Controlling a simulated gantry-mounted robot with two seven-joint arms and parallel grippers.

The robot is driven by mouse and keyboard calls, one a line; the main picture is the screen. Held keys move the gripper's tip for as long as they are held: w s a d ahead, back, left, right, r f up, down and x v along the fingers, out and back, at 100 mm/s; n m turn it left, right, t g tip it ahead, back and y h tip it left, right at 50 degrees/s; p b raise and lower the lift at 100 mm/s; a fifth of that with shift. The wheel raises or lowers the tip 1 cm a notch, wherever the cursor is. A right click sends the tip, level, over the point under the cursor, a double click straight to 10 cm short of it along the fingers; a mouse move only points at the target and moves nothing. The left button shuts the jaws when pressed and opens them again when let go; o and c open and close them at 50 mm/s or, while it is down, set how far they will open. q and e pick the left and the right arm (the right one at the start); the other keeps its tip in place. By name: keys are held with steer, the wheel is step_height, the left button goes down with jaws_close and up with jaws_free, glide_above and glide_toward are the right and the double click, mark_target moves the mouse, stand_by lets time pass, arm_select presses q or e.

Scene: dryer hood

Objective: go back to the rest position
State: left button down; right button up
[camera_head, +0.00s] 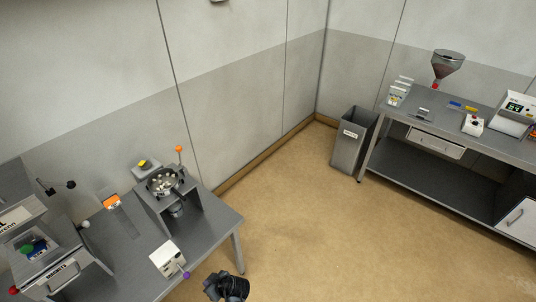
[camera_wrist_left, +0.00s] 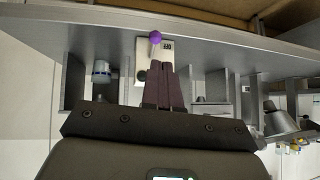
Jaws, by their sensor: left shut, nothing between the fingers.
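My left gripper (camera_head: 226,287) is at the bottom edge of the head view, dark, over the floor just right of the left table's front edge. In the left wrist view its two dark fingers (camera_wrist_left: 165,68) are together with nothing between them. A white box (camera_head: 166,258) with a purple knob (camera_head: 186,275) stands on the table to the left of the gripper. In the left wrist view the purple knob (camera_wrist_left: 155,38) shows just beyond the fingertips; I cannot tell the exact gap. My right gripper is not in view.
The left table (camera_head: 215,226) also carries a grey stand with a bowl (camera_head: 162,182) and an orange-topped lever (camera_head: 179,150). A grey bin (camera_head: 347,155) and a second bench (camera_head: 475,152) stand at the right. The floor (camera_head: 285,215) between is clear.

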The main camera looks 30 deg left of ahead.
arm_select(q)
steer(key=s+d+f+m+g+h+p, duration=0.15)
steer(key=s+d, duration=0.25)
steer(key=s, duration=0.4)
steer(key=s+d+f+n+h+p, duration=0.15)
steer(key=s+d, duration=0.25)
steer(key=s, duration=0.4)
steer(key=s+d+r+m+h+p, duration=0.1)
steer(key=s+d+r+m+h, duration=0.1)
steer(key=d+r+m+h, duration=0.3)
steer(key=w+d+r+m+t, duration=0.1)
steer(key=r+m, duration=0.3)
steer(key=r, duration=0.5)
steer(key=w+d+r+m+t+p, duration=0.1)
steer(key=w+d+r+m+t, duration=0.1)
steer(key=r, duration=0.7)
steer(key=w+d+r+m+t+h+p, duration=0.1)
steer(key=w+d+r+m+t, duration=0.1)
steer(key=w+r+m, duration=0.3)
step_height(320, 180, up, 5)
steer(key=m+t, duration=0.1)
steer(key=m, duration=0.1)
steer(key=shift+m, duration=0.4)
steer(key=shift+f, duration=0.1)
